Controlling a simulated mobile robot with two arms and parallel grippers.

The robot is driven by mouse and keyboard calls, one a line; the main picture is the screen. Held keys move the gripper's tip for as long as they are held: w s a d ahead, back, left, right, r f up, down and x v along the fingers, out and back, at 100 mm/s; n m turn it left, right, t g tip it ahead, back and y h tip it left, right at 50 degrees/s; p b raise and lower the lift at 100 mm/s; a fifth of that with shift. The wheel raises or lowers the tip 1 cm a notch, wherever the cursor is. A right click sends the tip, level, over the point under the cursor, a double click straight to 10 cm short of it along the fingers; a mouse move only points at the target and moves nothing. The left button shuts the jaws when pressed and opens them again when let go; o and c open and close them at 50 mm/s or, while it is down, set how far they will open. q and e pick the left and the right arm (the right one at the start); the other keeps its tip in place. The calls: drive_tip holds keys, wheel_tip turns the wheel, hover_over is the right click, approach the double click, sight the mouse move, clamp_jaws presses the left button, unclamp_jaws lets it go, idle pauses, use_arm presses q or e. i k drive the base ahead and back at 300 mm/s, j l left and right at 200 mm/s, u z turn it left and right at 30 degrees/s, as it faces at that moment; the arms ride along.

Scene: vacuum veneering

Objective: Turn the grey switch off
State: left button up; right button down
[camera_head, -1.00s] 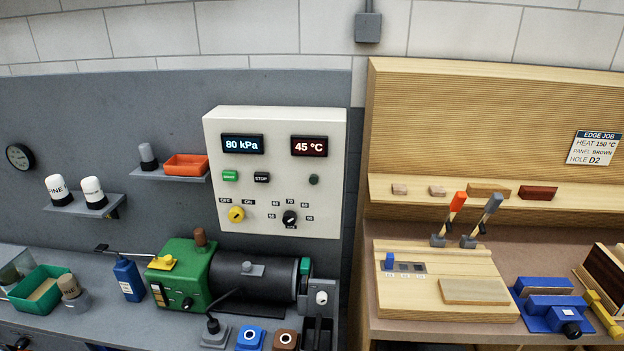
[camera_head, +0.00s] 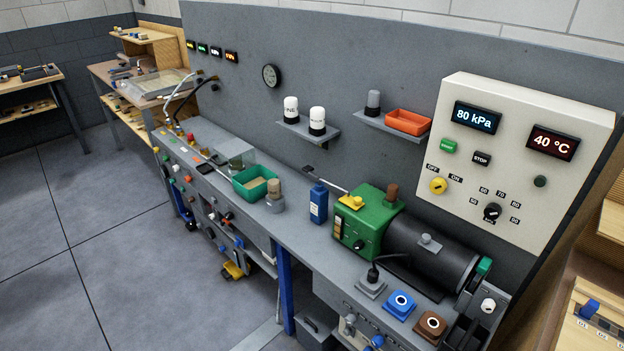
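I cannot single out the grey switch for sure. A row of small coloured controls (camera_head: 183,165) runs along the front of the long grey bench, too small to read. A dark lever on a grey base (camera_head: 370,283) stands on the bench before the green and black pump. The cream control box (camera_head: 530,120) carries a yellow knob (camera_head: 437,185) by OFF and ON marks, and a black knob (camera_head: 491,211) with numbers around it. Its displays read 80 kPa (camera_head: 476,117) and 40 °C (camera_head: 553,143). Neither of my grippers is in view.
The green pump housing (camera_head: 365,222), blue bottle (camera_head: 319,204) and green tray (camera_head: 250,190) stand on the grey bench. Blue (camera_head: 400,304) and brown (camera_head: 430,326) blocks lie near its right end. Open floor (camera_head: 110,240) lies left. A wooden bench (camera_head: 590,310) is cut off right.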

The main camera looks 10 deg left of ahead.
sight(350, 318)
drive_tip(key=j+z, duration=0.1)
drive_tip(key=j, duration=1.95)
